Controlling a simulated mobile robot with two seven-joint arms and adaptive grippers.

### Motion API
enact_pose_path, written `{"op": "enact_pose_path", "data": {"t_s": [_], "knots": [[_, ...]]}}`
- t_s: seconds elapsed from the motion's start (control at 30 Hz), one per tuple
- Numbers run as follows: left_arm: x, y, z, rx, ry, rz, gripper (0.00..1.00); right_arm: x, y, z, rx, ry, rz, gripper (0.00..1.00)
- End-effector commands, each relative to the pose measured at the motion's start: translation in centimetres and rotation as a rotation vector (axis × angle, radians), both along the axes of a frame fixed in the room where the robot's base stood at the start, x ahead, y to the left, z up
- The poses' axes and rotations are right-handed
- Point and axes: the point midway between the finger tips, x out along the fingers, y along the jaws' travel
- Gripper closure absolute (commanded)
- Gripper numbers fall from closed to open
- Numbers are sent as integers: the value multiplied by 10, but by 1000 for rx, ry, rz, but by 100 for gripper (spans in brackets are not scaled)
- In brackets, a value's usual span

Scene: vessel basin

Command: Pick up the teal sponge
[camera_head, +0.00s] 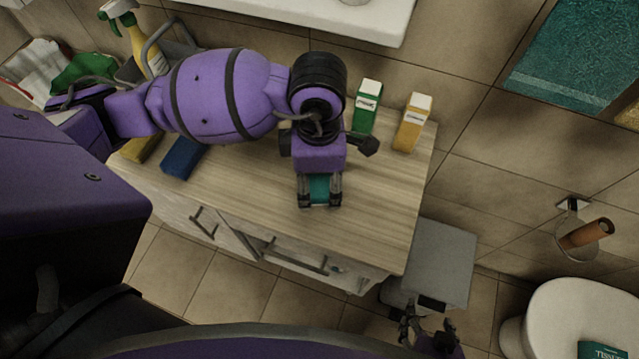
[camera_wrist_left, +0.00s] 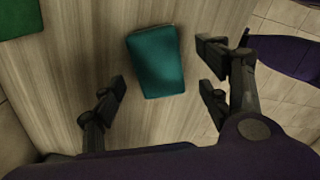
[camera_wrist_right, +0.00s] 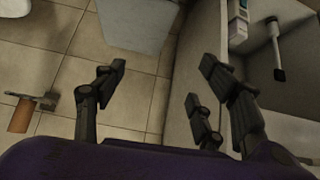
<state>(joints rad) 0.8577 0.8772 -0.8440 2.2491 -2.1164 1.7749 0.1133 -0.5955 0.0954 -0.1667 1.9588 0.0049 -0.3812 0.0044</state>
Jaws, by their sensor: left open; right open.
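The teal sponge (camera_wrist_left: 156,62) lies flat on the wooden counter top and shows whole in the left wrist view. In the head view the teal sponge (camera_head: 319,188) shows between the fingers of my left gripper (camera_head: 320,200), partly covered by the gripper. In the left wrist view my left gripper (camera_wrist_left: 160,92) is open, with fingers on both sides of the sponge and gaps between. My right gripper (camera_head: 430,335) is low beside the cabinet in the head view. It is open and empty in the right wrist view (camera_wrist_right: 155,100).
A blue sponge (camera_head: 183,160) and a yellow sponge (camera_head: 140,148) lie at the counter's left. A green carton (camera_head: 367,108) and a yellow carton (camera_head: 412,124) stand at the back right. A grey bin (camera_head: 440,262) stands right of the cabinet. The counter's right front is clear.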

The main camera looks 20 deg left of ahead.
Motion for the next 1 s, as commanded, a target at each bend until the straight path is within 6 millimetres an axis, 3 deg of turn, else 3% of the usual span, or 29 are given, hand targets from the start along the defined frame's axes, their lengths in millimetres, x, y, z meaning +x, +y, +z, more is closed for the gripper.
{"op": "enact_pose_path", "data": {"t_s": [0.2, 0.5, 0.77, 1.0], "knots": [[1, -2, -30, -2, 2, 2, 31, 3, 7, 3, 10, -6, 4, 35], [2, -2, -34, -2, 0, 1, 31, 6, 13, 4, 23, -10, -4, 35], [2, -2, -34, -3, 0, 1, 65, 9, 12, 7, 21, -19, -5, 35], [2, -2, -34, -3, 0, 1, 70, 8, 9, 7, 15, -17, -1, 35]]}}
